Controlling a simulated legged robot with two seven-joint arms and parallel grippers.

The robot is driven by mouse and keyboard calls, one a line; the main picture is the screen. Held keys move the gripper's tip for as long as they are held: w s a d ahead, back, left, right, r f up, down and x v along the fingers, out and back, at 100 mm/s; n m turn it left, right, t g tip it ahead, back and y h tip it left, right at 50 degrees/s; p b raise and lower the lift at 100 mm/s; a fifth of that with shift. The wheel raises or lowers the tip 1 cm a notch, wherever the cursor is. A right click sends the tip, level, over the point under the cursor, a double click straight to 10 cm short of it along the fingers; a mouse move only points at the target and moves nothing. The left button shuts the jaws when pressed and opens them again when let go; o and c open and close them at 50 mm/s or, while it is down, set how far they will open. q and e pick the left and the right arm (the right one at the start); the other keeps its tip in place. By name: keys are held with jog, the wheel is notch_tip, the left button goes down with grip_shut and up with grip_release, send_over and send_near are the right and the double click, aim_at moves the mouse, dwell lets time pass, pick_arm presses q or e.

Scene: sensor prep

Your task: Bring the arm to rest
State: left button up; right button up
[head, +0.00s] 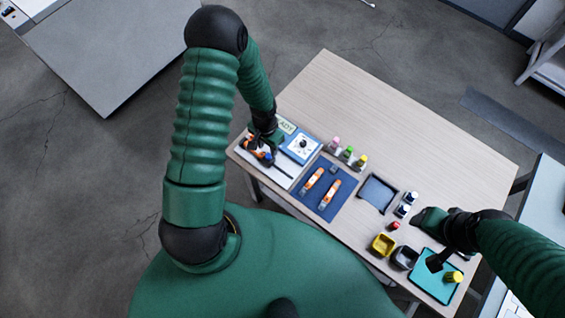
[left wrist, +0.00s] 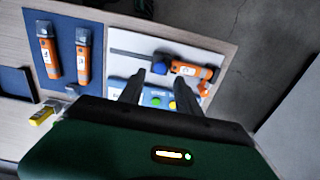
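My left gripper (head: 265,143) is over the white board at the table's left end. The left wrist view shows its two dark fingers (left wrist: 157,92) apart, with nothing gripped between them. An orange sensor (left wrist: 190,70) with a blue end lies on the white board (left wrist: 125,68), beyond the fingertips; it also shows below the gripper in the head view (head: 262,157).
Two orange sensors (head: 321,186) lie on a blue mat (head: 336,210). A blue-and-white device (head: 299,148) is beside the left gripper. Several capped bottles (head: 347,154), a dark blue pad (head: 377,193), and yellow (head: 383,244) and black (head: 404,257) bins stand rightward. The table's far side (head: 400,125) is clear.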

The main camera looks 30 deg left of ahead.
pick_arm(q)
jog(key=shift+r, duration=0.5)
jog(key=shift+w+r, duration=0.1)
jog(key=shift+r, duration=0.1)
jog(key=s+d+r+t+b, duration=0.1)
jog(key=s+d+r+b, duration=0.1)
jog(key=d+r, duration=0.3)
jog(key=s+d+r+t+b, duration=0.1)
jog(key=s+d+r+b, duration=0.2)
jog(key=d+r, duration=0.3)
jog(key=shift+r+n+t, duration=0.3)
jog(key=shift+r+n, duration=0.1)
jog(key=shift+r, duration=2.05)
